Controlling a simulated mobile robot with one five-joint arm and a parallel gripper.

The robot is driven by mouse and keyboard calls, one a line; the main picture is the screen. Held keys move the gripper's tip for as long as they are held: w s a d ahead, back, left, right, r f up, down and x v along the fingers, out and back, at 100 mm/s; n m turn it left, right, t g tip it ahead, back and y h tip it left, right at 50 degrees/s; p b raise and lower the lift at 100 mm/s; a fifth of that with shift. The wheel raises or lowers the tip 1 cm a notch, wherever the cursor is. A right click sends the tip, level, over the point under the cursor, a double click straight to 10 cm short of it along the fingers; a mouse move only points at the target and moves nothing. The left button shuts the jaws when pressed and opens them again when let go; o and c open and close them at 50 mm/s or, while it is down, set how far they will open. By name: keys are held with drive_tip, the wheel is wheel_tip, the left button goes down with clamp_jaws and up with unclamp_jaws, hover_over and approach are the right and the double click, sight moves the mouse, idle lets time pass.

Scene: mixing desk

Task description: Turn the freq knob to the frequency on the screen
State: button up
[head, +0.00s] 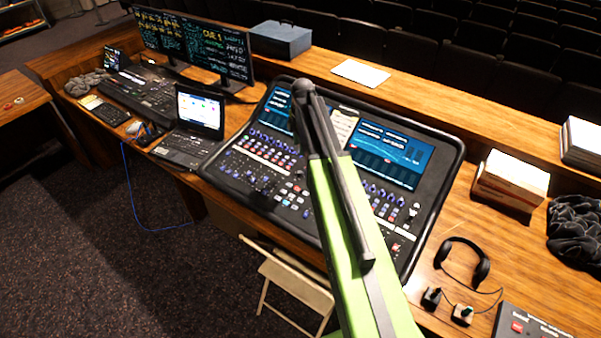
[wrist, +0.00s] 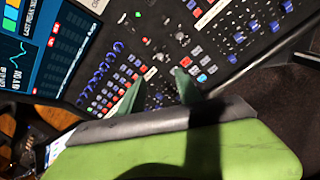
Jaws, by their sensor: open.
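The mixing desk (head: 437,192) stands on the wooden counter, its face covered with small knobs and buttons. I cannot tell which knob is the freq knob. My gripper (wrist: 158,87) is open and empty over the buttons and knobs. My arm hides the middle of the desk in the head view.
An open laptop (head: 200,110) stands left of the desk, with two monitors (head: 195,45) behind. Headphones (head: 463,258) and a white box (head: 512,178) are on the right. A folding chair (head: 290,275) stands in front. White paper (head: 360,73) lies on the back ledge.

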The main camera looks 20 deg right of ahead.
sight(299, 172)
drive_tip(key=f+b, duration=0.4)
drive_tip(key=f, duration=0.1)
drive_tip(key=w+f+b, duration=0.1)
drive_tip(key=f+b, duration=0.9)
drive_tip(key=shift+w+d+f, duration=0.15)
drive_tip(key=shift+w, duration=0.05)
clamp_jaws()
